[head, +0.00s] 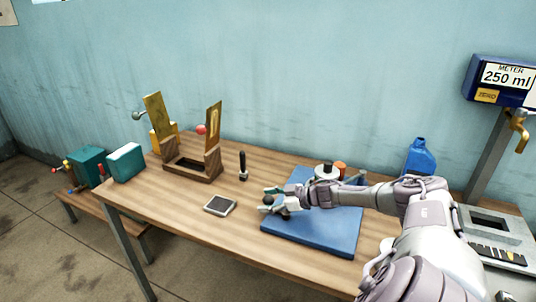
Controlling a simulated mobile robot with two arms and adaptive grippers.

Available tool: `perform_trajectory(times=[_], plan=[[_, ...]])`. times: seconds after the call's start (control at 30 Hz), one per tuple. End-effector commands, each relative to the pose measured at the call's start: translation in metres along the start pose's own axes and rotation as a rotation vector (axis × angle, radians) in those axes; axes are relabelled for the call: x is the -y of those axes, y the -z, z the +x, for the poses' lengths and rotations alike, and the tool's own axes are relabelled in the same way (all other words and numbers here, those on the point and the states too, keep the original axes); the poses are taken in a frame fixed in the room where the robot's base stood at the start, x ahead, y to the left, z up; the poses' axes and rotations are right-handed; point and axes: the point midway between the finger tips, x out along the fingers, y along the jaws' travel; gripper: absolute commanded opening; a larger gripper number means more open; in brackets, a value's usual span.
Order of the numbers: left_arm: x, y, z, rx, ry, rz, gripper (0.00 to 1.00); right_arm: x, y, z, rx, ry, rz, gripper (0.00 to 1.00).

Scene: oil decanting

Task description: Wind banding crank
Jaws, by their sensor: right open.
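My right gripper (275,202) reaches in from the right over the left part of a blue mat (318,238) on the wooden table. Its jaws are open, with a small dark round knob (268,199) at the fingertips; I cannot tell whether they touch it. Just behind my wrist stand a white round part with a dark top (327,171) and an orange cylinder (341,168). My arm hides part of them, and I cannot make out a whole crank. My left gripper is not in view.
A wooden stand with brass plates (193,162) is at the back left, near a teal box (126,162). A blue bottle (418,158) and a meter (503,80) are at right.

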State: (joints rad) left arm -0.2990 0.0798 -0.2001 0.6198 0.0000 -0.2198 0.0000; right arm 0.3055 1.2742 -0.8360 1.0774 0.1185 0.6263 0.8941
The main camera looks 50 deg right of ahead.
Motion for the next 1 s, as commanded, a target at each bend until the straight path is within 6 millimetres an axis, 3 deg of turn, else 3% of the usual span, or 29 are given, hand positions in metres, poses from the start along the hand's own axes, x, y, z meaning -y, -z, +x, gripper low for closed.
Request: perform_trajectory(times=[0.23, 0.7, 1.0], plan=[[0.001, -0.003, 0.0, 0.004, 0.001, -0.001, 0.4, -0.001, -0.002, -0.014, 0.004, 0.0, -0.001, 0.65], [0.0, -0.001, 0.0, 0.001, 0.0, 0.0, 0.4, 0.001, -0.001, -0.092, 0.009, 0.003, -0.002, 0.65], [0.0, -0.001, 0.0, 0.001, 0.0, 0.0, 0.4, 0.0, 0.0, -0.118, 0.002, 0.002, -0.001, 0.65]])
